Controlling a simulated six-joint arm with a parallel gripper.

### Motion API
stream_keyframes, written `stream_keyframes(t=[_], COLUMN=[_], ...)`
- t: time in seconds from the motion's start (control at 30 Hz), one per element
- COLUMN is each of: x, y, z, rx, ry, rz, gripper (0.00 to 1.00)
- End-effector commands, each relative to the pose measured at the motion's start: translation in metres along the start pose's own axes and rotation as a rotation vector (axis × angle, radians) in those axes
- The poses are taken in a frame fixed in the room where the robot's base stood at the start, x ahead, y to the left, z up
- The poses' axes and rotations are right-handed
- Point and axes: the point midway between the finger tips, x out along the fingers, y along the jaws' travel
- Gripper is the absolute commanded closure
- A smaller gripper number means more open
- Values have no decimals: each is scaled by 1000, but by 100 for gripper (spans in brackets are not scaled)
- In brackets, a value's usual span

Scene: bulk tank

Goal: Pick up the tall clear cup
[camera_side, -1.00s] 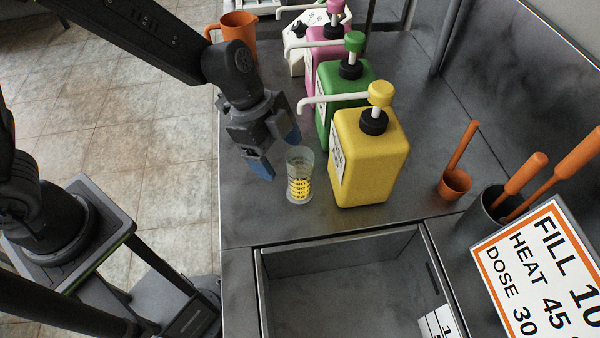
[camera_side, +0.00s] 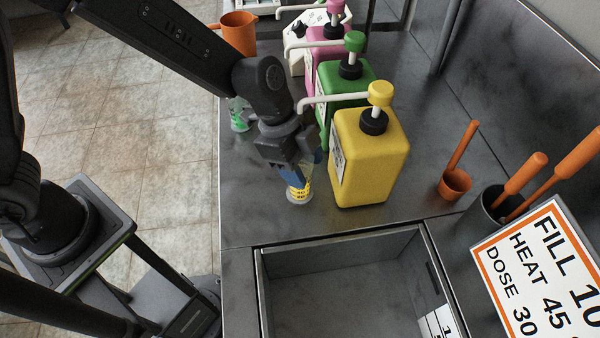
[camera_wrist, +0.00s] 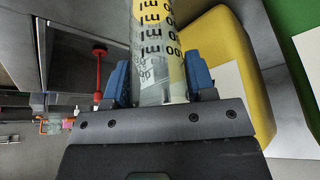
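The tall clear cup (camera_side: 299,194) with black marks on a yellow band stands upright on the grey counter, just left of the yellow pump bottle. My gripper (camera_side: 301,172) is lowered over it from behind, hiding most of its upper part. In the wrist view the clear cup (camera_wrist: 158,45) runs between the two blue fingertips of my gripper (camera_wrist: 158,82), one close on each side. I cannot tell whether the fingers press on it or leave small gaps. A second clear cup with green marks (camera_side: 239,117) stands farther back, partly hidden by my arm.
The yellow pump bottle (camera_side: 370,160) is very close on the right, its spout above my gripper. Green (camera_side: 345,100) and pink (camera_side: 322,55) bottles stand behind. An orange jug (camera_side: 239,35) is at the back left. An open basin (camera_side: 340,285) lies in front. Counter left of the cup is clear.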

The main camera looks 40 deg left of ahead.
Motion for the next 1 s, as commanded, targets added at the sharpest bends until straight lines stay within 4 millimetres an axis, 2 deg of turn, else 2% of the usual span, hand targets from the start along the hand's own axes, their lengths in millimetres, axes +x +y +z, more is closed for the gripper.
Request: stream_keyframes(t=[0.03,0.27,0.63,0.87,1.0], x=[0,0,-7,-18,-28], y=[0,0,0,1,3], z=[0,0,-3,25,49], rx=[0,0,1,-4,-6], ry=[0,0,1,0,0], rz=[0,0,-1,-1,-2], gripper=[55,77,77,77,77])
